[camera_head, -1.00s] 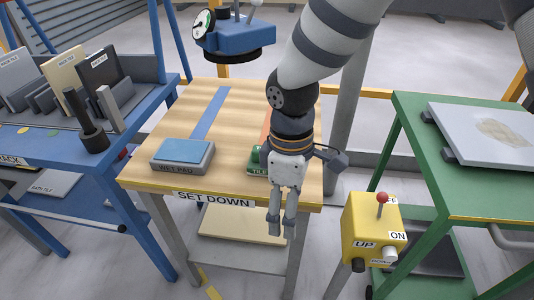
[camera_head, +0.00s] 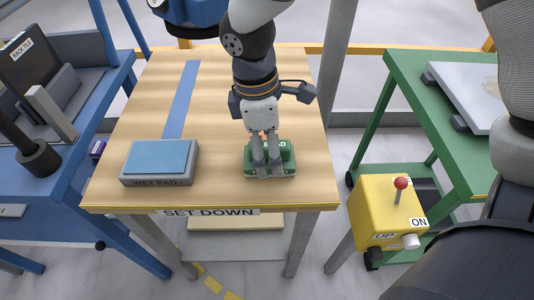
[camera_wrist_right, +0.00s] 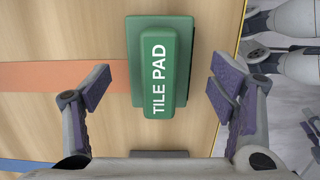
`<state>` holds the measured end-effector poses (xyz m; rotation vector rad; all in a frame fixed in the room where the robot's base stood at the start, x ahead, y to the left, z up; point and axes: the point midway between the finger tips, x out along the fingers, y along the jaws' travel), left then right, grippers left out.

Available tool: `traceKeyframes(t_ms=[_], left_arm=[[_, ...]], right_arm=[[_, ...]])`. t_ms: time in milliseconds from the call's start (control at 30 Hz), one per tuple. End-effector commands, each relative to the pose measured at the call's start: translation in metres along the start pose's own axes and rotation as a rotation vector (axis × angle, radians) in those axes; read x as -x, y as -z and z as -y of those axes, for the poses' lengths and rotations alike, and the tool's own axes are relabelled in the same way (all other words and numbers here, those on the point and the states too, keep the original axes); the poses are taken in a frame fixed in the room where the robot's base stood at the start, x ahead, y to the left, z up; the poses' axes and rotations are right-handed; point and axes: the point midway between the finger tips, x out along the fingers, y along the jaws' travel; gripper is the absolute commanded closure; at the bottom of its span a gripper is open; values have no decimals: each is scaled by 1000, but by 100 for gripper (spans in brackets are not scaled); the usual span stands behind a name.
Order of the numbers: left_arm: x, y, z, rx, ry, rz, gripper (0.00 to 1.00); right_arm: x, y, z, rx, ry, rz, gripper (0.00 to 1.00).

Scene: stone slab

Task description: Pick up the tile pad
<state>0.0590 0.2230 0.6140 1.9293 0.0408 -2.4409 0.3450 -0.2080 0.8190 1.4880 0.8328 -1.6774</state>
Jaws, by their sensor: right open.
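The tile pad (camera_head: 284,157) is a green block with a raised green grip, lying on the wooden table near its front edge, right of centre. In the right wrist view the tile pad (camera_wrist_right: 160,70) shows its white "TILE PAD" lettering. My right gripper (camera_head: 268,172) is above it in the head view and covers part of it. In the right wrist view the two fingers (camera_wrist_right: 158,90) are spread wide, one on each side of the pad, with clear gaps and no contact. I cannot see my left gripper.
A grey wet pad (camera_head: 160,162) with a blue top sits on the table's left. A blue rack table (camera_head: 70,200) stands left. A yellow control box (camera_head: 385,215) with a red-knobbed lever stands front right, near a green table (camera_head: 440,130). The wood between the pads is clear.

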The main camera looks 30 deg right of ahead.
Motion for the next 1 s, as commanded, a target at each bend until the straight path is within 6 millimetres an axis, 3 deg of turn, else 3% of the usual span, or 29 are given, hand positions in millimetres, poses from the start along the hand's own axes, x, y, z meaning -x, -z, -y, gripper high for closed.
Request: traceKeyframes(t_ms=[33,100,367,600,867,1000], left_arm=[[-4,-3,0,0,1,13,60],[-6,-4,0,0,1,17,60],[-5,-3,0,0,1,15,60],[-5,-3,0,0,1,15,60],[-5,-3,0,0,1,13,60],[4,2,0,0,0,-11,60]], right_arm=[[-13,0,1,1,7,6,22],[-21,0,1,1,5,5,22],[-21,0,0,0,-2,-1,25],[-21,0,0,0,-2,-1,77],[-21,0,0,0,-2,-1,77],[-8,-1,-1,-2,-7,-4,77]])
